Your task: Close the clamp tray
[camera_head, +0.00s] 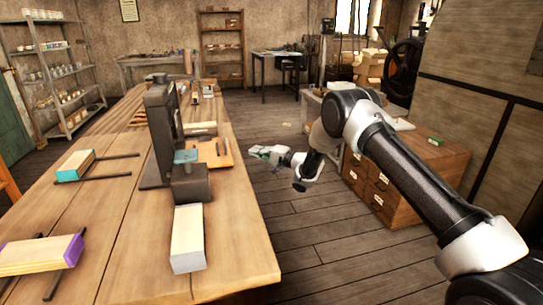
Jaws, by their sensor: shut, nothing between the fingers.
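My gripper (259,152) is shut and empty. It is held out over the floor just right of the bench's right edge, level with the press and apart from it. The dark press (160,125) stands upright on the wooden bench, with a small teal piece (186,156) over its dark lower block (190,184). A pale block-shaped part (187,238) extends from the front of that block towards the near edge. I cannot tell for sure which part is the clamp tray. No handwheel is clearly visible on the press.
On the bench (130,215), a teal-ended wooden block (76,165) and a purple-ended one (42,256) lie by dark rods. A wooden drawer cabinet (400,180) stands right of my gripper. The floor (300,225) between is clear.

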